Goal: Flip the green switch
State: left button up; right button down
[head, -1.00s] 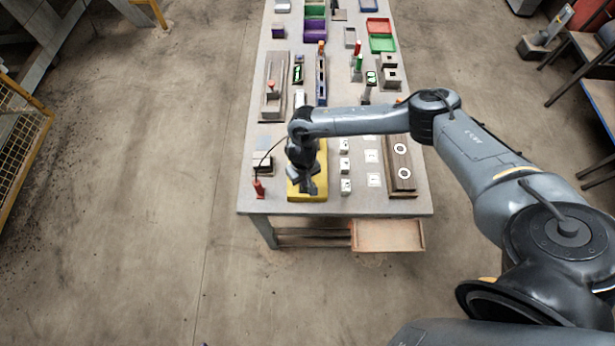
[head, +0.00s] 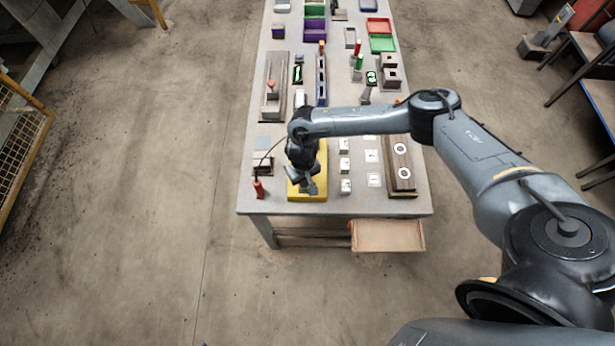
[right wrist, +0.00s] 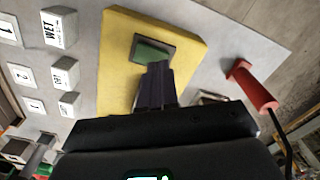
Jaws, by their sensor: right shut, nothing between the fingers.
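The green switch (right wrist: 152,52) shows in the right wrist view as a green rocker in a dark frame, set in a yellow block (right wrist: 118,60). The yellow block (head: 320,175) also shows in the head view near the front edge of the table. My right gripper (head: 311,190) is over the yellow block, and it hides the switch in the head view. In the right wrist view the shut fingers (right wrist: 157,72) are at the near edge of the green switch and cover part of it. I cannot tell whether they touch it. My left gripper is not in view.
A red handle (right wrist: 252,86) with a black cable is beside the yellow block; it also stands in the head view (head: 258,188). White labelled blocks (head: 345,165) are on the other side. A wooden board with white rings (head: 401,175) lies further right.

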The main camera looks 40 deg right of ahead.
jog(key=shift+f+b, duration=0.35)
jog(key=shift+f, duration=0.55)
dwell(0.4)
notch_tip(320, 180, up, 2)
jog(key=p, duration=0.2)
jog(key=shift+p, duration=0.3)
notch_tip(320, 180, up, 5)
jog(key=p, duration=0.6)
dwell(0.4)
